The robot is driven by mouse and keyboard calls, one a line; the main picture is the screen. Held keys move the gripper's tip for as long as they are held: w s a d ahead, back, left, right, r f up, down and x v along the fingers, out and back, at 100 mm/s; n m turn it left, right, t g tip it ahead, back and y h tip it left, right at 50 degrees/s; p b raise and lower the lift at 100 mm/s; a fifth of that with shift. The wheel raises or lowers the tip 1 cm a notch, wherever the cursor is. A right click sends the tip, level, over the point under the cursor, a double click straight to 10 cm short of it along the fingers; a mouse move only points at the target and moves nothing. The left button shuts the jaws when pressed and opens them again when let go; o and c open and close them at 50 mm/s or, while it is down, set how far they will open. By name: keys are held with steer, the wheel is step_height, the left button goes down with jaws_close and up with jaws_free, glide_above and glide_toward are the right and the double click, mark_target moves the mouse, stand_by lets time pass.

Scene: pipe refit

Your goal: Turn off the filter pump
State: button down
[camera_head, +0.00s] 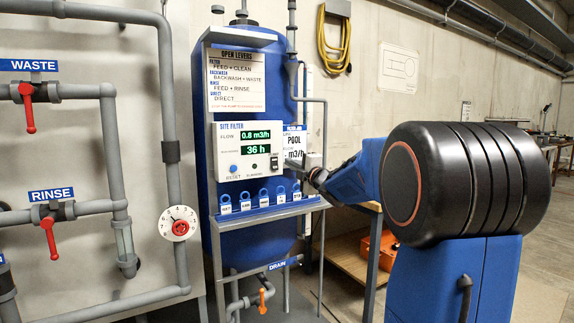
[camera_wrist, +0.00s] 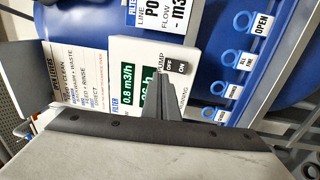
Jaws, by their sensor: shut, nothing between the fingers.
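The white site filter panel (camera_head: 247,148) is on the blue tank and shows 0.8 m3/h and 36 h in green. The small dark pump switch (camera_head: 274,162) is at its lower right; I cannot tell its position. In the wrist view the panel (camera_wrist: 122,48) appears turned sideways, with the pump's OFF label (camera_wrist: 169,64) and ON label (camera_wrist: 182,68). My gripper (camera_wrist: 160,78) is shut and empty, its tips close to these labels and covering part of the panel. Contact cannot be told. In the head view my gripper (camera_head: 313,174) is just right of the panel.
Labelled blue tags (camera_head: 262,197) hang on a rail below the panel. An open levers sign (camera_head: 236,80) is above it. Pipes with red-handled waste (camera_head: 28,106) and rinse (camera_head: 49,238) valves are at left. An orange drain valve (camera_head: 263,296) is low down.

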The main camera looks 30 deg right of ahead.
steer(key=shift+s+d+r, duration=0.1)
steer(key=shift+s+r, duration=0.1)
steer(key=shift+s, duration=1.1)
steer(key=shift+s+r, duration=0.15)
steer(key=shift+s, duration=1.15)
steer(key=s+a+f+m+g, duration=0.5)
steer(key=s+f, duration=0.5)
steer(key=s, duration=0.4)
steer(key=s+a+f+m+g, duration=0.4)
steer(key=s+a+f+m, duration=0.3)
steer(key=s, duration=0.7)
steer(key=s+a+f+m+g, duration=0.5)
steer(key=s+a+f, duration=0.4)
steer(key=s+f, duration=0.5)
steer(key=shift+s+m+g+h, duration=0.3)
steer(key=shift+m, duration=0.4)
